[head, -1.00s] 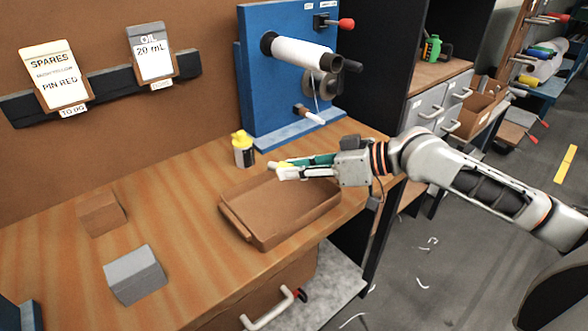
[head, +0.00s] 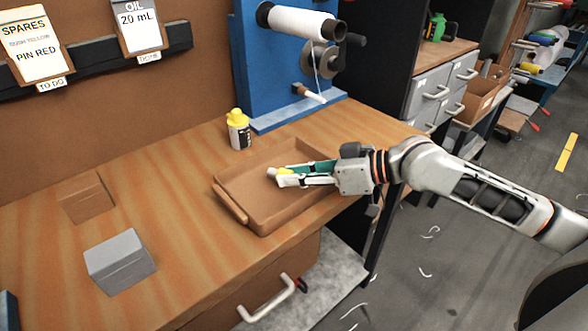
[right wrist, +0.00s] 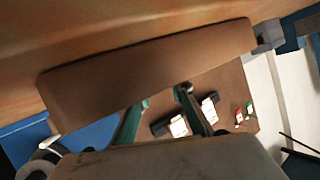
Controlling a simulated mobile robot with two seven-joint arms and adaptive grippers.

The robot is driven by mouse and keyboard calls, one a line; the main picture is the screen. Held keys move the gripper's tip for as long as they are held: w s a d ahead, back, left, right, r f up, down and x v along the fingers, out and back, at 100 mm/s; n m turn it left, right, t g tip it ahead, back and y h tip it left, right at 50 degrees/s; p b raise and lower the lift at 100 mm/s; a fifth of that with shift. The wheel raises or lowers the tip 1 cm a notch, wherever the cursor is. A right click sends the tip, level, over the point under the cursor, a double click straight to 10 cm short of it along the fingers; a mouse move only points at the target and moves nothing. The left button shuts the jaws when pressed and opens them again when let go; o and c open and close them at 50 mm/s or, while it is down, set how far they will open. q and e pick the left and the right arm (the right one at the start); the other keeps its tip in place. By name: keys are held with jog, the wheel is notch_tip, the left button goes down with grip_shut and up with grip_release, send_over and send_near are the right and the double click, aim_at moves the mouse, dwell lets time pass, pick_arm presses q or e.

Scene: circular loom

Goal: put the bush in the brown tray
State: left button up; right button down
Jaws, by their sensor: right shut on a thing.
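The brown tray (head: 262,218) lies on the wooden bench near its front right edge. My right gripper (head: 280,176) reaches in from the right, with its fingertips over the inside of the tray. It is shut on the bush (head: 283,171), a small yellowish piece at the fingertips, mostly hidden by the fingers. I cannot tell whether the bush touches the tray floor. In the right wrist view, the green-sided fingers (right wrist: 162,98) show beside a brown tray surface (right wrist: 150,68), and the bush cannot be made out. My left gripper is not in view.
A yellow-capped bottle (head: 238,130) stands behind the tray. A blue winder stand (head: 270,60) with a white spool rises at the back. A grey block (head: 121,262) and a brown block (head: 86,198) sit to the left. The bench between them and the tray is clear.

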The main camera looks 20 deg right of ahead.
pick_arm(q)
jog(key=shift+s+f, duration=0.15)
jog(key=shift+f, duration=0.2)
pick_arm(e)
jog(key=shift+f, duration=0.6)
jog(key=c, duration=1.7)
grip_release()
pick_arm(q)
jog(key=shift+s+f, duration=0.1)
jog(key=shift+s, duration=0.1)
pick_arm(e)
jog(key=shift+f, duration=0.1)
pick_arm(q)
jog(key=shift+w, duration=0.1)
pick_arm(e)
jog(key=shift+s+d, duration=0.1)
jog(key=v, duration=0.5)
jog(key=shift+s+d, duration=0.15)
jog(key=shift+d, duration=0.05)
jog(key=shift+s+d+r, duration=0.55)
jog(key=shift+d+r, duration=0.05)
jog(key=shift+r, duration=0.1)
